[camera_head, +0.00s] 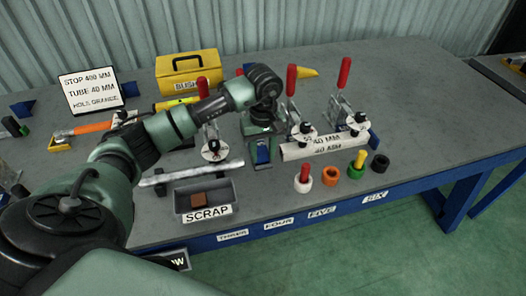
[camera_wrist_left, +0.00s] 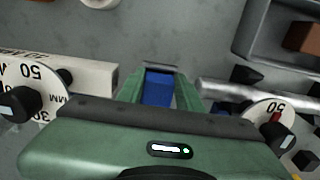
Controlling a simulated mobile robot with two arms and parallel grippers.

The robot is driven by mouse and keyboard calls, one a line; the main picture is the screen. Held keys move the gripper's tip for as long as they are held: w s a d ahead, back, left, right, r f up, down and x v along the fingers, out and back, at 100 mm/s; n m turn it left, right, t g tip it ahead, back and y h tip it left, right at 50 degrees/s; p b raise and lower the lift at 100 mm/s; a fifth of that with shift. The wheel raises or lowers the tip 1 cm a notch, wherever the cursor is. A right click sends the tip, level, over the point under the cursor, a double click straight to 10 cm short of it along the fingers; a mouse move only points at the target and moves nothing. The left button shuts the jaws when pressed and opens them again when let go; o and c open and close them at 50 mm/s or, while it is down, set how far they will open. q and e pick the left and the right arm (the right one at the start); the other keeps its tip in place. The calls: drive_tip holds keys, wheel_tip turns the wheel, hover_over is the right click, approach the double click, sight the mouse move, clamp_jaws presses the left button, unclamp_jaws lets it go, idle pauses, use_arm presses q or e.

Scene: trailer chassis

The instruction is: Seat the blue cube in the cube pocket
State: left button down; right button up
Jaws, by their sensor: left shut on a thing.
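My left gripper (camera_head: 262,155) points down at the middle of the bench, between the clamp stations. In the left wrist view its two green fingers (camera_wrist_left: 159,92) are closed on the sides of the blue cube (camera_wrist_left: 158,88). The blue cube also shows in the head view (camera_head: 263,154), low between the fingers. A grey edge (camera_wrist_left: 160,67) shows just beyond the cube in the wrist view. I cannot make out the cube pocket, and I cannot tell whether the cube touches anything below. My right gripper is not in view.
A grey scrap bin (camera_head: 179,207) with a brown block (camera_head: 200,200) stands front left, near a metal rod (camera_head: 192,173). The bench's right end is clear.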

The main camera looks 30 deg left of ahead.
sight(263, 155)
use_arm(q)
drive_tip(key=shift+f, duration=0.15)
drive_tip(key=shift+f+b, duration=0.65)
drive_tip(key=shift+b, duration=0.05)
drive_tip(key=c, duration=0.9)
unclamp_jaws()
drive_tip(key=shift+c, duration=0.2)
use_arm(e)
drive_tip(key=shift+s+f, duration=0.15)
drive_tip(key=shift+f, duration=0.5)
use_arm(q)
drive_tip(key=shift+r, duration=0.1)
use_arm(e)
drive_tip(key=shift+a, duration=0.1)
use_arm(q)
drive_tip(key=shift+r+p, duration=0.2)
drive_tip(key=shift+p, duration=0.1)
wheel_tip(263, 155, up, 13)
drive_tip(key=b, duration=0.1)
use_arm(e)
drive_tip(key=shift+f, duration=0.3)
use_arm(q)
drive_tip(key=shift+f, duration=0.15)
